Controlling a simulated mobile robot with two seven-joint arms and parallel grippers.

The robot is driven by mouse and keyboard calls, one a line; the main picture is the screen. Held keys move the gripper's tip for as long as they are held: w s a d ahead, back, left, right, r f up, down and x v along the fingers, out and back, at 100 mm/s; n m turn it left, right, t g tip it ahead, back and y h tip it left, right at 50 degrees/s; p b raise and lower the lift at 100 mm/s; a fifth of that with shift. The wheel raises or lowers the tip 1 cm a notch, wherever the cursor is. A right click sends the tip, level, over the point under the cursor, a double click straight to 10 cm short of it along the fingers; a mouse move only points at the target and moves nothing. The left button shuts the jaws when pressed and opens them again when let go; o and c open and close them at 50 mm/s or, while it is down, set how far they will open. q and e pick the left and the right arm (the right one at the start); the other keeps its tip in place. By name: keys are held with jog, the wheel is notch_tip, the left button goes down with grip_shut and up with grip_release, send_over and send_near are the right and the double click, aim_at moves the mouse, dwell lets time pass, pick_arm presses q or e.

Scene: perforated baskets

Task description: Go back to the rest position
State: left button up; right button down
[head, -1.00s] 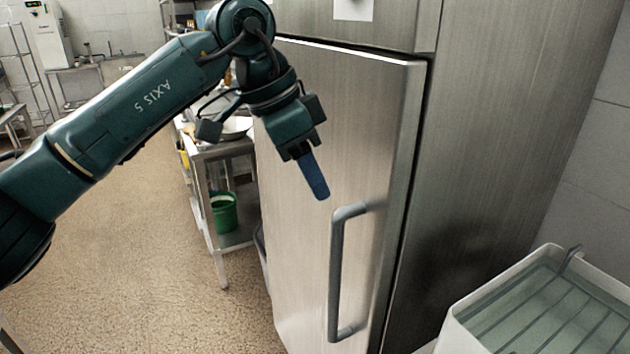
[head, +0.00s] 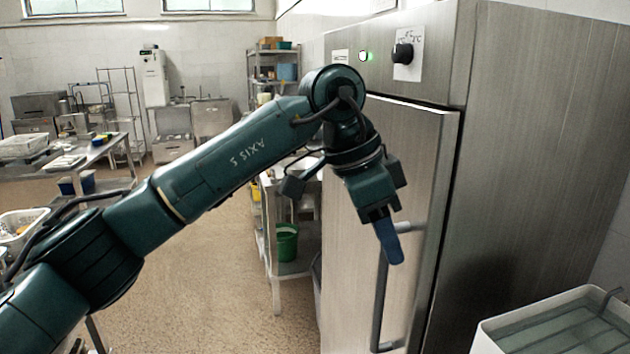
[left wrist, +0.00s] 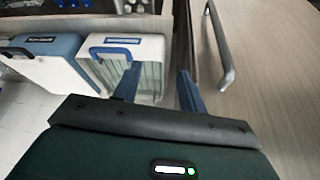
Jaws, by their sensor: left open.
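My left gripper (head: 388,240) hangs from my green arm in front of the steel cabinet door, fingers pointing down. In the left wrist view its two blue fingers (left wrist: 158,90) stand apart with nothing between them. The gripper is open and empty. The cabinet door (head: 350,190) is shut or nearly so. Its grey bar handle (head: 379,305) lies just below and behind the fingers in the head view. In the left wrist view the handle (left wrist: 219,45) is to the right of the fingers, apart from them. My right gripper is not in view.
A white bin (head: 560,318) stands at the lower right. A steel table with a green bucket (head: 287,242) stands left of the cabinet (head: 540,150). The floor (head: 215,270) at centre left is open.

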pick_arm(q)
jog(key=s+d+f+m+g+h, duration=0.4)
jog(key=s+d+m+g+h, duration=0.3)
jog(key=h, duration=0.5)
jog(key=w+a+f+n+t+y, duration=0.3)
jog(key=a+f+n+t, duration=0.6)
jog(key=n+t, duration=0.3)
jog(key=w+a+f+n+t+y, duration=0.2)
jog(key=w+a+f+n+t, duration=0.1)
jog(key=a+f+n+t, duration=0.8)
jog(key=s+a+f+g+y, duration=0.2)
jog(key=s+a+f+y, duration=0.2)
jog(key=s+f, duration=0.4)
jog(key=s+a+f+m+g+y, duration=0.1)
jog(key=s+a+f+g+y, duration=0.2)
jog(key=s+a+f, duration=0.3)
notch_tip(320, 180, down, 5)
jog(key=s+y, duration=0.1)
jog(key=s, duration=0.1)
jog(key=shift+s+a+m+g, duration=0.3)
jog(key=shift+s+a, duration=0.1)
jog(key=shift+f, duration=0.1)
jog(key=shift+c, duration=0.3)
